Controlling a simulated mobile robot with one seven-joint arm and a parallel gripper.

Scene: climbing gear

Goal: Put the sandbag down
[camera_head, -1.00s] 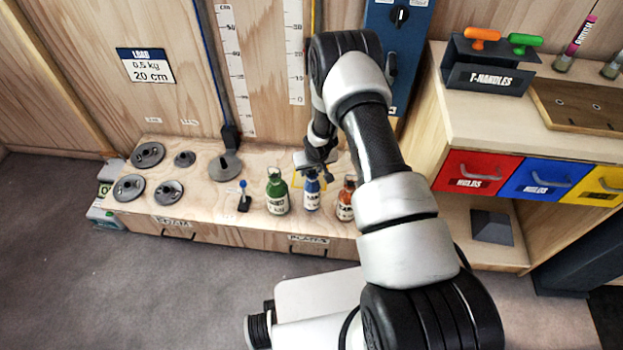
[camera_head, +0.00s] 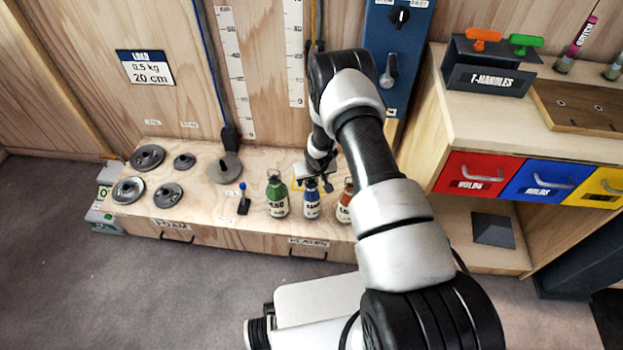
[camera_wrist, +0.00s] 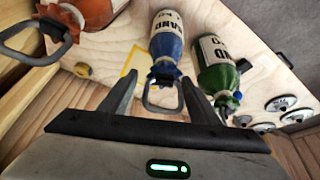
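The blue sandbag (camera_head: 312,203) appears to stand upright on the wooden bench, between the green sandbag (camera_head: 277,197) and the orange sandbag (camera_head: 344,207). My gripper (camera_head: 314,183) is right above the blue bag. In the wrist view my gripper (camera_wrist: 160,78) has its fingers spread, one on each side of the blue bag's (camera_wrist: 166,42) neck and ring handle, with visible gaps to the ring. A yellow square outline (camera_wrist: 127,62) lies on the bench beside the blue bag. In the head view my wrist hides part of this outline.
The green bag (camera_wrist: 214,62) is close to my right finger in the wrist view, and the orange bag (camera_wrist: 95,12) is at upper left. Grey weight discs (camera_head: 148,157) and a small blue-knobbed stand (camera_head: 243,203) are on the bench's left. A shelf with coloured drawers (camera_head: 541,182) stands right.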

